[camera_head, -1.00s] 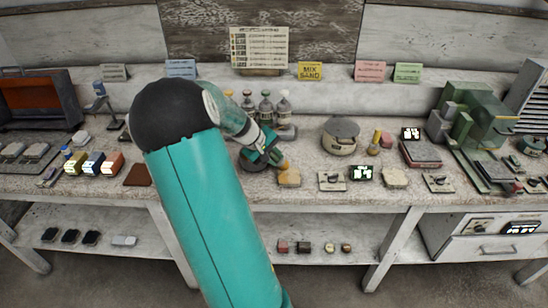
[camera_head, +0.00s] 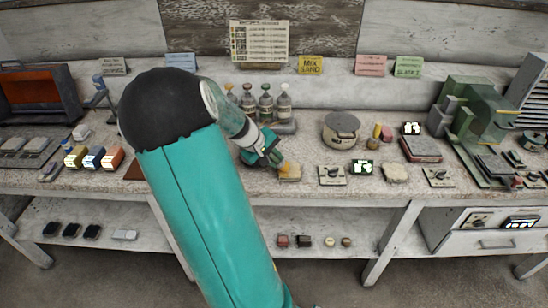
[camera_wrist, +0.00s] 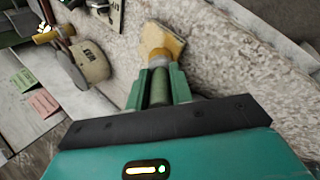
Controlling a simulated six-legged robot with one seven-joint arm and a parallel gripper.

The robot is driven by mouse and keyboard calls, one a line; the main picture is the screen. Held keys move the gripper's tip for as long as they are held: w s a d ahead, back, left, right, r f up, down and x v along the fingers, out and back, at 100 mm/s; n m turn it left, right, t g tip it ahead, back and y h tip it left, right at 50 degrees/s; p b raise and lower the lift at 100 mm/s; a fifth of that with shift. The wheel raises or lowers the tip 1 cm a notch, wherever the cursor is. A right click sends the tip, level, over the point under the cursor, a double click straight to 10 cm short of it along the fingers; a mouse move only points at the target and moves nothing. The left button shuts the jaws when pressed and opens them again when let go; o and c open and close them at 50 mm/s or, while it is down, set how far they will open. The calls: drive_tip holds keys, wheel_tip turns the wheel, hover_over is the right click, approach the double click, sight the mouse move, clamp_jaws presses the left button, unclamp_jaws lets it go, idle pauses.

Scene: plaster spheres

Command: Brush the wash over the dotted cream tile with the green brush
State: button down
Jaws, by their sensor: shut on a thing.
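My gripper (camera_head: 270,157) is shut on the green brush (camera_wrist: 159,88), whose green handle lies between the fingers (camera_wrist: 158,92) in the wrist view.
A pale irregular slab (camera_head: 395,173), a small lit display (camera_head: 363,169) and a switch plate (camera_head: 332,176) lie to the right. A round lidded pot (camera_head: 341,134) stands behind. Several bottles (camera_head: 265,106) stand behind the gripper. Speckled bench surface is bare around the tile.

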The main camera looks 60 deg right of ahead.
drive_tip(key=shift+w+d, duration=0.45)
drive_tip(key=shift+d, duration=0.35)
drive_tip(key=shift+w+d, duration=0.4)
drive_tip(key=shift+d, duration=0.4)
drive_tip(key=shift+s+a+r, duration=0.45)
drive_tip(key=shift+a+r, duration=0.25)
drive_tip(key=shift+a, duration=0.15)
drive_tip(key=shift+s+d+f, duration=0.35)
drive_tip(key=shift+s+d, duration=0.05)
drive_tip(key=shift+s, duration=0.3)
drive_tip(key=shift+s+d+f, duration=0.3)
drive_tip(key=shift+s+d, duration=0.05)
drive_tip(key=shift+s, duration=0.35)
drive_tip(key=shift+f, duration=0.1)
